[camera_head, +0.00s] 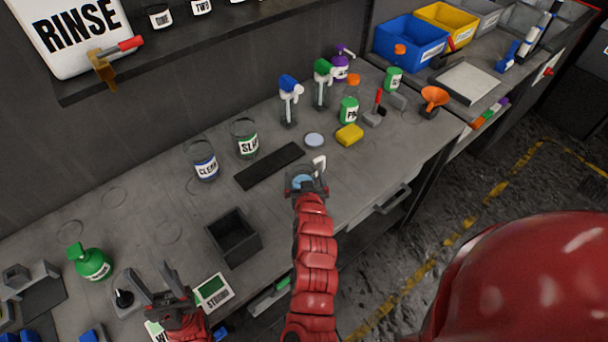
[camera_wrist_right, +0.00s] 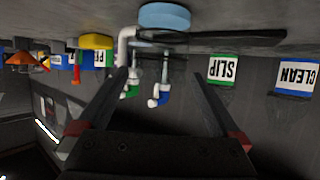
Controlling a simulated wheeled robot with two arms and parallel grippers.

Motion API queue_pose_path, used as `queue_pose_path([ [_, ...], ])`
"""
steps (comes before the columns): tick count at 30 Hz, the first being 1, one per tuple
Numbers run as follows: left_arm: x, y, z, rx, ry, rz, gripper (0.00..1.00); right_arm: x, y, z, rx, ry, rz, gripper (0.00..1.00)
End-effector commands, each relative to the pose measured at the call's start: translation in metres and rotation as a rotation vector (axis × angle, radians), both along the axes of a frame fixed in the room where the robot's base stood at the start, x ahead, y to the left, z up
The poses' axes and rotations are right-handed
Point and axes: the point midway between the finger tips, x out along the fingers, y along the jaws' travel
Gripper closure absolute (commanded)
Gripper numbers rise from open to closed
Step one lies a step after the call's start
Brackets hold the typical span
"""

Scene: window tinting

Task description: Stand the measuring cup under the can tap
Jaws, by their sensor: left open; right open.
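What looks like the measuring cup (camera_head: 302,180), pale blue with a white hooked handle (camera_head: 319,163), stands on the bench at my right gripper. In the right wrist view, which is upside down, the pale blue cup (camera_wrist_right: 165,16) shows just beyond and between the spread fingertips. My right gripper (camera_head: 307,188) is open; I cannot tell whether a finger touches the cup. The white RINSE can (camera_head: 75,30) stands on the shelf at upper left, its brass tap with red handle (camera_head: 118,47) over the shelf edge. My left gripper (camera_head: 158,282) is open and empty at lower left.
A dark strip (camera_head: 269,166), CLEAN jar (camera_head: 204,163), SLIP jar (camera_head: 246,140) and black open box (camera_head: 234,238) stand left of the cup. A green bottle (camera_head: 91,263) is near the left gripper. Bench below the can (camera_head: 115,198) is mostly clear.

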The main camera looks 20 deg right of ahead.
Motion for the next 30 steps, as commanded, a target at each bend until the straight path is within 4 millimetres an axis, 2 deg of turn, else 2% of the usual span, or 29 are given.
queue_pose_path([
  [11, 0.0, 0.0, 0.013, 0.0, 0.0, 0.0, 0.5, 0.02, -0.006, -0.005, -0.001, -0.001, -0.002, 0.0],
  [16, 0.0, 0.0, 0.027, 0.0, 0.0, 0.0, 0.5, 0.037, -0.01, -0.014, 0.0, 0.002, -0.001, 0.0],
  [21, 0.0, 0.0, 0.031, 0.0, 0.0, 0.0, 0.5, 0.052, -0.013, -0.021, -0.001, 0.0, 0.0, 0.0],
  [30, 0.0, 0.0, 0.032, 0.0, 0.0, 0.0, 0.5, 0.057, -0.015, -0.026, -0.001, -0.001, -0.001, 0.0],
])
